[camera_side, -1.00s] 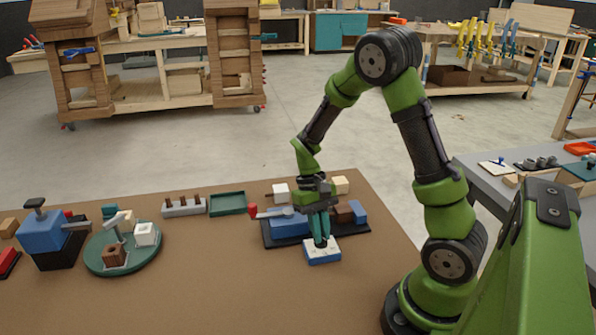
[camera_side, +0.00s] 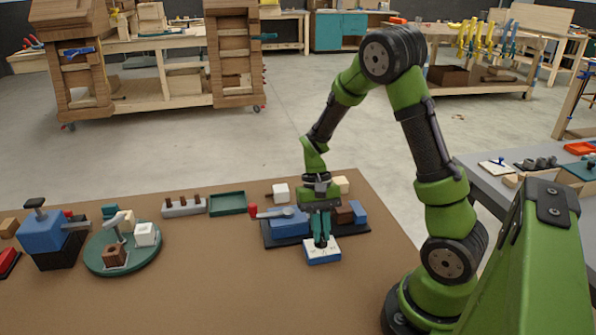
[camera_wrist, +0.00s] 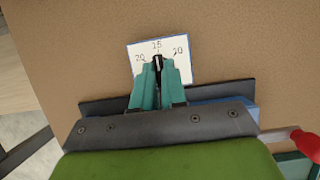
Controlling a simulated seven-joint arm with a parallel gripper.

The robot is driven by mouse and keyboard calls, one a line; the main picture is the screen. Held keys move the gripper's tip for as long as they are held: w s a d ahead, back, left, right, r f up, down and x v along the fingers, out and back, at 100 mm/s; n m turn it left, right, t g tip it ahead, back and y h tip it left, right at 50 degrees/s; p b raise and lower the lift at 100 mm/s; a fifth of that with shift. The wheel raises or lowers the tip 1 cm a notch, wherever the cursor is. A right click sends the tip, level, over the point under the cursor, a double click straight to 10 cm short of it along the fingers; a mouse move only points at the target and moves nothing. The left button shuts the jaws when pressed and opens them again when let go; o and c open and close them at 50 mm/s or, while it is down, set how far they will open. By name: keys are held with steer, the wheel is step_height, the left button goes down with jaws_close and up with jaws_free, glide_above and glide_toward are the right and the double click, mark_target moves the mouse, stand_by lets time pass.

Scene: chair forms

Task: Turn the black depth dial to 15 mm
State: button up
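The black depth dial (camera_wrist: 157,65) sits between the teal fingertips of my gripper (camera_wrist: 158,72) in the wrist view, mostly covered by them. It stands on a white plate (camera_wrist: 178,50) with three printed numbers along its far edge. The dial's pale mark points up toward the middle number, which looks like 15 or 25; the small print is hard to read. In the side view, my gripper (camera_side: 321,240) points down onto the blue-edged white plate (camera_side: 322,256), its fingers close together on the dial.
Behind the plate is a dark base with a blue block (camera_side: 290,226) and a red-tipped lever (camera_side: 254,211). A green turntable (camera_side: 105,266) and a blue-topped device (camera_side: 42,232) stand to the left. The table's front middle is clear.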

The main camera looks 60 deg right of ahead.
steer(key=o, duration=0.5)
steer(key=shift+c, duration=0.2)
steer(key=v, duration=1.7)
steer(key=s+a+r+n+t, duration=0.2)
steer(key=s+a+t, duration=0.2)
steer(key=a, duration=0.4)
steer(key=s+a+r+n+t+h, duration=0.1)
steer(key=s+a+r+n+t, duration=0.2)
steer(key=a+t, duration=0.3)
steer(key=shift+s+a, duration=0.9)
steer(key=shift+a, duration=0.05)
